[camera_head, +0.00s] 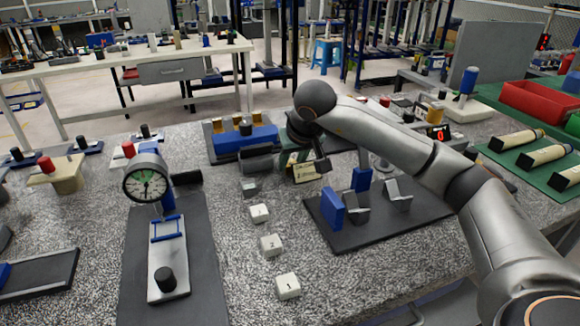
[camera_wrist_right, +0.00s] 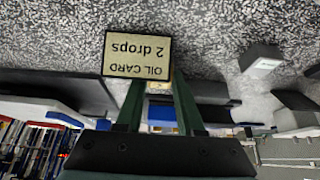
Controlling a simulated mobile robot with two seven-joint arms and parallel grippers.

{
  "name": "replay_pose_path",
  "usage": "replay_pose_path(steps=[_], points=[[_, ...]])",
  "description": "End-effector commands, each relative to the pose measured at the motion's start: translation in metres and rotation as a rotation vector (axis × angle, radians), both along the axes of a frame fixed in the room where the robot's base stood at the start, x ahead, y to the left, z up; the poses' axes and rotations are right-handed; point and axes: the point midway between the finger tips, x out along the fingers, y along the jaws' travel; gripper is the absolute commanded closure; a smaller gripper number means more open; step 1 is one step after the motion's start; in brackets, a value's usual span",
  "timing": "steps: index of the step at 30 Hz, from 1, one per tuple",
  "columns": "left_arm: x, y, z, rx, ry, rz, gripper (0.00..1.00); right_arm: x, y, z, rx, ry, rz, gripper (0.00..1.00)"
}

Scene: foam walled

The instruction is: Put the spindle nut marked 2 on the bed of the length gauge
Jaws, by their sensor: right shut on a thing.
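A white block marked 2 (camera_head: 271,246), which fits the spindle nut, lies on the speckled table between similar blocks, one marked 1 (camera_head: 287,286) and another behind it (camera_head: 259,214). A dial instrument (camera_head: 147,185) with a long pale bed (camera_head: 163,255) stands to the left; it looks like the length gauge. A black cylinder (camera_head: 166,279) is on its near end. My right gripper (camera_head: 303,158) is shut on the oil card (camera_head: 304,173), away from the block marked 2. In the right wrist view, the oil card (camera_wrist_right: 138,55) reads "2 drops" and covers part of the fingertips (camera_wrist_right: 157,80).
A dark plate with V-shaped supports and a blue upright (camera_head: 331,208) stands right of the blocks. A blue block (camera_head: 245,138) with brass pieces is behind. A green mat with pale cylinders (camera_head: 540,156) and a red bin (camera_head: 538,101) are at right.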

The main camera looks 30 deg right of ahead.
Motion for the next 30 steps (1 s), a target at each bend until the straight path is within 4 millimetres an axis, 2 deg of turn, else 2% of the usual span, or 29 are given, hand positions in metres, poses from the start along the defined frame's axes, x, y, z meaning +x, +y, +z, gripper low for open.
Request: replay_pose_path(steps=[9,14,20,26,30], points=[[0.0,0.0,0.0,0.0,0.001,-0.001,0.39,0.0,0.0,0.001,0.0,-0.002,-0.001,1.0],[0.0,0.0,0.001,0.0,0.002,-0.001,0.39,0.0,0.0,0.009,0.001,-0.003,0.0,1.0],[0.0,0.0,0.008,-0.001,0.003,0.0,0.39,0.001,0.0,0.036,0.001,-0.005,-0.001,1.0],[0.002,-0.001,0.013,-0.001,-0.002,-0.001,0.39,-0.026,0.01,0.068,-0.001,-0.007,0.0,1.0],[0.003,-0.002,0.019,-0.004,-0.005,-0.003,0.39,-0.049,0.02,0.099,-0.002,-0.008,0.004,1.0]])
